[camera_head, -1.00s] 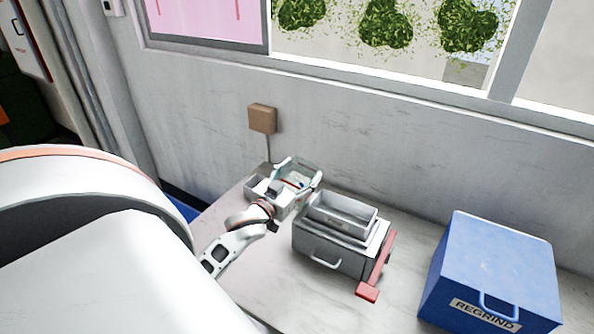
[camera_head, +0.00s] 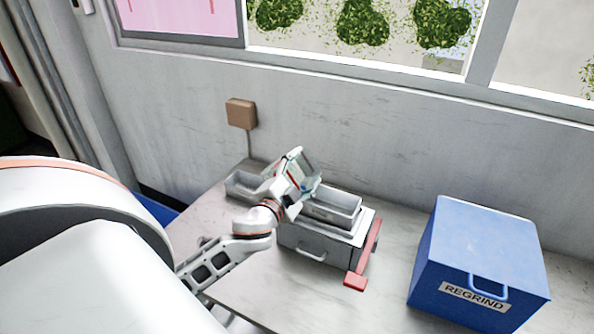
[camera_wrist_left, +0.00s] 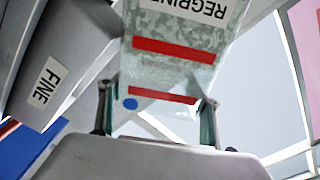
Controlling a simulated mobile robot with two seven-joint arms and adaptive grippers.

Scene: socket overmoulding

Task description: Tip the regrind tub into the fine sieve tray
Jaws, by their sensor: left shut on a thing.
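The regrind tub (camera_head: 303,168) is a pale, partly clear tub. In the left wrist view the tub (camera_wrist_left: 172,70) shows its REGRIND label, red bands and a blue dot. My left gripper (camera_head: 286,188) is shut on it; its fingers show in the left wrist view (camera_wrist_left: 157,112). The tub is raised and tilted at the left end of the grey fine sieve tray (camera_head: 335,207), which sits on a metal box. A FINE label shows on the grey tray (camera_wrist_left: 65,62) in the left wrist view. The tub's contents are hidden. My right gripper is out of view.
The metal box (camera_head: 313,243) has a front handle and a red bar (camera_head: 362,255) on its right. A blue REGRIND bin (camera_head: 480,250) stands at the right. A small grey tray (camera_head: 238,183) is at the left. The front of the bench is clear.

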